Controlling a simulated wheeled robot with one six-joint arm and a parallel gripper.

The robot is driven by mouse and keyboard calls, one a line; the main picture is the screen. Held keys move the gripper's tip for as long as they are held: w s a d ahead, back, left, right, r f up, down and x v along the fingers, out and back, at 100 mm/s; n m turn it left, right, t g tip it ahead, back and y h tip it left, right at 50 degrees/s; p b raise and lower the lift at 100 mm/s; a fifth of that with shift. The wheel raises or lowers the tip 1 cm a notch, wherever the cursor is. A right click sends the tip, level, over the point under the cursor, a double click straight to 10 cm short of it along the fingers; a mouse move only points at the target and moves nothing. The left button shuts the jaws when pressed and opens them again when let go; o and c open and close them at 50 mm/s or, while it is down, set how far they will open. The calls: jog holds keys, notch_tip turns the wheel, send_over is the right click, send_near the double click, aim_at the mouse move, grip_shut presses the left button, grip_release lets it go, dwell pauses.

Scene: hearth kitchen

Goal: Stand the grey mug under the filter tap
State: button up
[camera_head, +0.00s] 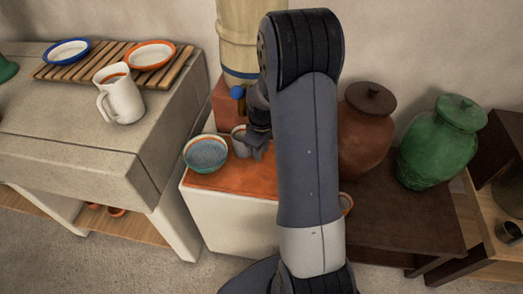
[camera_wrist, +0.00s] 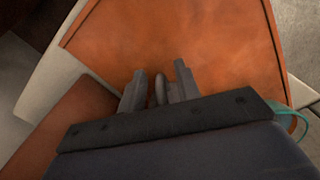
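The grey mug (camera_head: 239,141) stands upright on the orange top in front of the filter (camera_head: 239,32), close below its blue tap (camera_head: 237,92). My arm partly hides the mug and the filter's stand. My gripper (camera_head: 257,144) is low at the mug's right side. In the wrist view the two fingers of my gripper (camera_wrist: 158,88) are apart, with a narrow grey piece between them, perhaps the mug's handle. A gap seems to show beside it; firm contact cannot be made out. The rest of the mug is hidden there.
A blue-green bowl (camera_head: 206,153) stands just left of the mug. A brown lidded jar (camera_head: 366,128) and a green jar (camera_head: 441,142) stand to the right.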

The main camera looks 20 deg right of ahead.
notch_tip(320, 180, up, 7)
jog(key=shift+f+p, duration=0.1)
jog(key=shift+p, duration=0.35)
